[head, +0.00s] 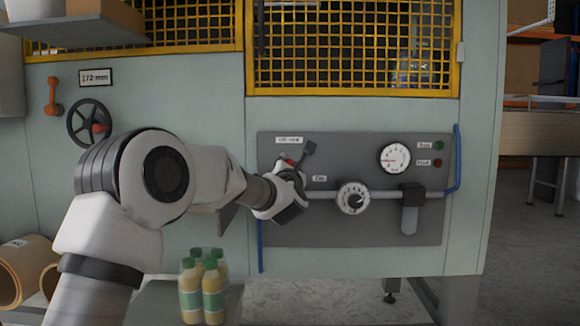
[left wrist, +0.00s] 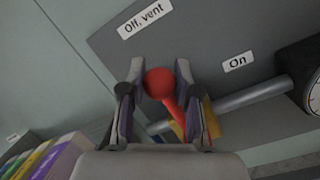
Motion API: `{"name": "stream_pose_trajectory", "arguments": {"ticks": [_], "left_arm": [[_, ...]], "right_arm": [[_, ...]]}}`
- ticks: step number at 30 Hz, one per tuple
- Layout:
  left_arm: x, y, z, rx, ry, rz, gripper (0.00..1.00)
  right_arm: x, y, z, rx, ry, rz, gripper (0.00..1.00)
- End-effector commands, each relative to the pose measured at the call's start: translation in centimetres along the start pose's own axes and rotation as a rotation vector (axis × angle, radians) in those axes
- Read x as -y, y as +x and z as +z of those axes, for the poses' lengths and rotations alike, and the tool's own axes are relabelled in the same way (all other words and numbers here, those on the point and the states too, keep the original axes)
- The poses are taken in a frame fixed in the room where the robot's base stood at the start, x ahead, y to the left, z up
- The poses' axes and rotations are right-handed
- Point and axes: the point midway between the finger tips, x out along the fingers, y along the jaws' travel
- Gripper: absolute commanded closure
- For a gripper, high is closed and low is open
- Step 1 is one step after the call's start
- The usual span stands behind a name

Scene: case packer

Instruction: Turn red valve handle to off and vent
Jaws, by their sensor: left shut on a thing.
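The red valve handle (left wrist: 160,83) has a round knob and a lever that slopes down right to a yellow valve part (left wrist: 210,118) on the pipe. In the left wrist view its knob lies between the fingers of my left gripper (left wrist: 157,92), which is shut on it. The lever points up toward the "Off, vent" label (left wrist: 144,18), with the "On" label (left wrist: 238,62) off to the right. In the head view my left gripper (head: 298,168) covers most of the valve, and only a bit of red shows. My right gripper is out of view.
The grey panel (head: 300,228) also carries a dial (head: 353,198), a pressure gauge (head: 394,158), the pipe (head: 425,193) and two lamps. A handwheel (head: 90,123) is on the left. Several bottles (head: 213,298) stand below. Yellow mesh guards (head: 350,92) are above.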

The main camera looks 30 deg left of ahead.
Motion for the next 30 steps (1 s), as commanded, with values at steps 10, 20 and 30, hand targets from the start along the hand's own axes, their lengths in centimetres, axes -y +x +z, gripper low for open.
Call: {"name": "stream_pose_trajectory", "arguments": {"ticks": [10, 20, 30], "left_arm": [[0.3, -0.1, -0.5, -0.008, 0.001, -0.005, 0.41], [0.1, -2.5, -0.2, -0.005, 0.002, -0.005, 0.41], [0.1, -10.7, -0.4, -0.007, 0.003, -0.005, 0.41]], "right_arm": [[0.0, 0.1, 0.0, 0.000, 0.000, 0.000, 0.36], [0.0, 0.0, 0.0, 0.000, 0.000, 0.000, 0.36], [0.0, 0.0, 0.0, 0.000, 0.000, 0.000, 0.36]]}}
